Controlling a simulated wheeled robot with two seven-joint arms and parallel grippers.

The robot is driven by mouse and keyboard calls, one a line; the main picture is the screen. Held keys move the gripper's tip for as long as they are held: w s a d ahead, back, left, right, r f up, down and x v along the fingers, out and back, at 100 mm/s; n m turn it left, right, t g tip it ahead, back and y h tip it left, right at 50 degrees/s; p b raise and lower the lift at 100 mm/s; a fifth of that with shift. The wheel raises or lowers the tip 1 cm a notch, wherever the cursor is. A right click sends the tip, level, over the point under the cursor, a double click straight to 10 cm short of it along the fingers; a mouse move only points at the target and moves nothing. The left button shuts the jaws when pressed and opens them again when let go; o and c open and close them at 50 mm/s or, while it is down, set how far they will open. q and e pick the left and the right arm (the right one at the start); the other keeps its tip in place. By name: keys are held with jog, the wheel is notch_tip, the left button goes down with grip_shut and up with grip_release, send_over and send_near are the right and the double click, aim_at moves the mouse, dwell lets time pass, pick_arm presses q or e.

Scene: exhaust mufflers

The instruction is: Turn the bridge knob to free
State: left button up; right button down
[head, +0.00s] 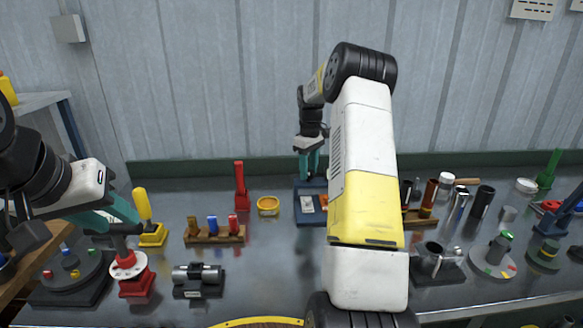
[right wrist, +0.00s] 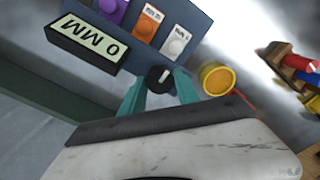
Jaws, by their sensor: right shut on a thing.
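The blue instrument box (head: 311,208) stands at the back middle of the bench. In the right wrist view its blue panel (right wrist: 187,48) carries a black knob (right wrist: 158,77) with a white pointer line. My right gripper (right wrist: 160,88) has its teal fingers on both sides of this knob and is shut on it. The panel also has a display (right wrist: 88,42) reading 0 MM, and purple, orange and white controls. In the head view my right gripper (head: 309,165) reaches down at the box. My left gripper (head: 118,214) hangs over a red stand (head: 136,280); its jaw opening is unclear.
A yellow round dish (head: 268,206) is beside the box, close to my right fingers in the wrist view. A red upright tool (head: 240,185) and a wooden rack (head: 214,235) stand left of it. More fixtures fill the right side. My right arm hides part of the bench.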

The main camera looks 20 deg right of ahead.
dwell(0.4)
jog(key=c, duration=0.9)
grip_release()
jog(key=shift+r, duration=3.95)
